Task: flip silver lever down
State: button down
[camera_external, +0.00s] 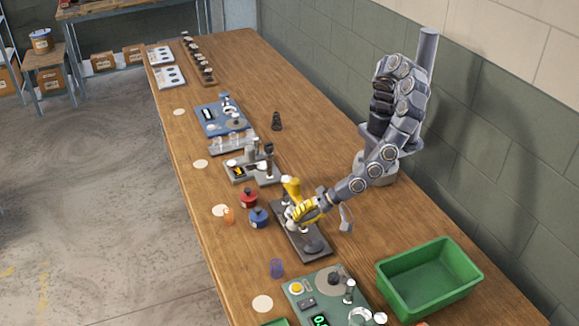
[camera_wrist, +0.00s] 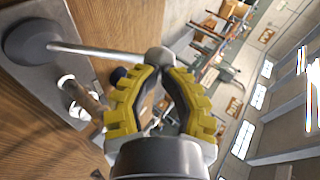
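In the wrist view a silver lever (camera_wrist: 95,50) runs from a dark round pivot (camera_wrist: 30,45) to a pale crosswise end piece. My yellow-fingered gripper (camera_wrist: 163,72) has its fingertips close together, one on each side of that end piece. They look shut on it, though the contact faces are partly hidden. In the external view my gripper (camera_external: 294,214) is low over the dark grey coiler base (camera_external: 290,229). A dark round disc (camera_external: 314,246) sits at the near end of the base. The lever is mostly hidden there by my gripper.
Red (camera_external: 249,198) and blue (camera_external: 258,218) canisters stand close on the left. A green bin (camera_external: 428,280) and a green device (camera_external: 325,295) are nearer the camera. Bare wood lies right of the coiler.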

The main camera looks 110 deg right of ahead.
jog(key=v, duration=1)
jog(key=shift+w+r, duration=0.25)
jog(key=shift+r, duration=0.1)
jog(key=s+d+r+m+g+h, duration=0.1)
jog(key=d+r+m+g+h, duration=0.25)
jog(key=d+m, duration=0.9)
jog(key=s+d+r+m+g+h, duration=0.25)
jog(key=d+r+m, duration=0.25)
jog(key=d+m, duration=0.75)
jog(key=s+d+m+g+y, duration=0.45)
jog(key=s+m, duration=0.55)
jog(key=m, duration=0.6)
jog(key=s+a+r+m+g+y, duration=0.1)
jog(key=s+a+m+y, duration=0.3)
jog(key=s+m, duration=0.4)
jog(key=m+g, duration=0.1)
jog(key=m, duration=0.2)
jog(key=shift+s+r+m, duration=0.3)
jog(key=shift+r+m, duration=0.05)
jog(key=shift+m, duration=0.05)
